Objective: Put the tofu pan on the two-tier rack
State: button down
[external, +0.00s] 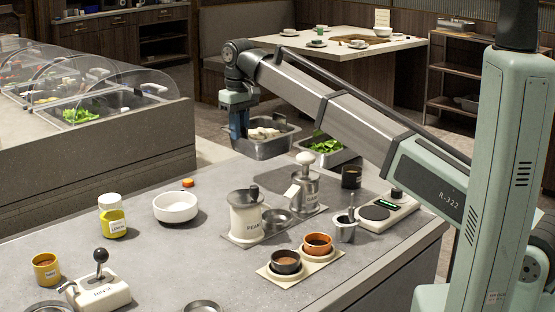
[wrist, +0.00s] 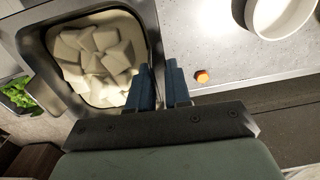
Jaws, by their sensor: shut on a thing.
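The tofu pan (external: 277,147) is a steel pan of white tofu pieces at the far edge of the counter. It also shows at the upper left of the wrist view (wrist: 158,28). My gripper (external: 239,132) is at its left side in the external view. In the wrist view, my blue fingers (wrist: 161,78) are shut on the pan's rim, one on each side of its wall. The pan looks about level; its height over the counter is hard to judge. A dark-framed rack with shelves (external: 478,74) stands at the back right, likely the two-tier rack.
A pan of greens (external: 338,157) sits close beside the tofu pan. A white bowl (external: 176,207), an orange cap (external: 188,183), a yellow bottle (external: 112,217) and dispensers (external: 246,216) stand on the counter (external: 160,265). A laid table (external: 340,44) is behind.

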jog(key=w+d+f+m, duration=0.2)
jog(key=w+d, duration=0.7)
jog(key=d, duration=0.4)
jog(key=w+d+f+m, duration=0.1)
jog(key=w+d+m, duration=0.1)
jog(key=w+d, duration=0.85)
jog(key=w+d+f+m, duration=0.25)
jog(key=w+d, duration=0.35)
jog(key=d, duration=0.9)
jog(key=shift+m, duration=0.85)
jog(key=shift+w+d+f, duration=0.1)
jog(key=shift+w+f, duration=0.3)
jog(key=shift+f, duration=1.3)
jog(key=shift+w+d+f, duration=0.1)
jog(key=shift+w+f, duration=0.35)
jog(key=shift+f, duration=1.25)
jog(key=shift+w+d+f, duration=0.1)
jog(key=shift+w+f, duration=0.3)
jog(key=shift+f, duration=1.3)
jog(key=shift+f, duration=0.1)
jog(key=c, duration=1.5)
grip_release()
jog(key=shift+f, duration=0.1)
jog(key=o, duration=0.4)
